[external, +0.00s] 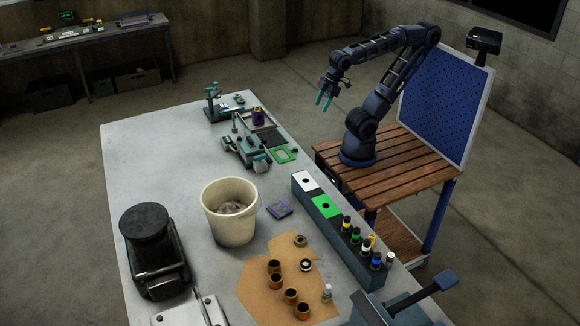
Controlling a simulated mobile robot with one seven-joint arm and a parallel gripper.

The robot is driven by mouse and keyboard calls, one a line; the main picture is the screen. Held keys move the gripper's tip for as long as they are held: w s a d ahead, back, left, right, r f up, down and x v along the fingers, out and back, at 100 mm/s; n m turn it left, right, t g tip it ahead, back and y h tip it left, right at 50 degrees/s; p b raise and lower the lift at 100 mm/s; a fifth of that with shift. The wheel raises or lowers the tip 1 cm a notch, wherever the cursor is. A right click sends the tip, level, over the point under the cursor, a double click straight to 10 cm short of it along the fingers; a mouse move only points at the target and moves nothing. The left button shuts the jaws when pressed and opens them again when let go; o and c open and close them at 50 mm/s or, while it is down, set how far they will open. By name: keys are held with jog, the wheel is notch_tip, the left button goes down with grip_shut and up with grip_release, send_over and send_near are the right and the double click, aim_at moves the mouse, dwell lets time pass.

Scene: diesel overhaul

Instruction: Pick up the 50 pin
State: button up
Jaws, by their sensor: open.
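My gripper (323,101) has two teal fingers, open and empty, pointing down. It hangs in the air at the back, beyond the right edge of the grey table and apart from everything on it. Several small dark pins (354,235) with coloured bands, yellow, green and blue among them, stand upright in a row at the near end of a long grey block (346,246). I cannot read any number on them, so I cannot tell which is the 50 pin.
A cream bucket (229,228), brown sheet (262,290) with several brass rings (274,267), black machine (152,248) and teal-grey fixture (246,148) occupy the table (150,140). A blue pegboard (434,103) stands beside my arm. The table's far left is clear.

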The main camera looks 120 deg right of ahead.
jog(key=w+a+r+n+g+y, duration=0.1)
jog(key=w+a+n, duration=0.2)
jog(key=w+a, duration=0.7)
jog(key=w+a+r+n+g, duration=0.1)
jog(key=w+a+n, duration=0.3)
jog(key=w+a, duration=0.55)
jog(key=n+g+h, duration=0.1)
jog(key=n+g, duration=0.2)
jog(key=n, duration=0.5)
send_over(391, 255)
jog(key=f, duration=2)
jog(key=shift+w+d, duration=0.1)
jog(key=shift+d, duration=0.3)
jog(key=shift+s+a+f, duration=0.2)
jog(key=shift+a+f, duration=0.05)
jog(key=shift+f, duration=0.2)
jog(key=shift+w+a+f, duration=0.1)
jog(key=shift+a+f, duration=0.05)
jog(key=shift+f, duration=4.95)
grip_shut()
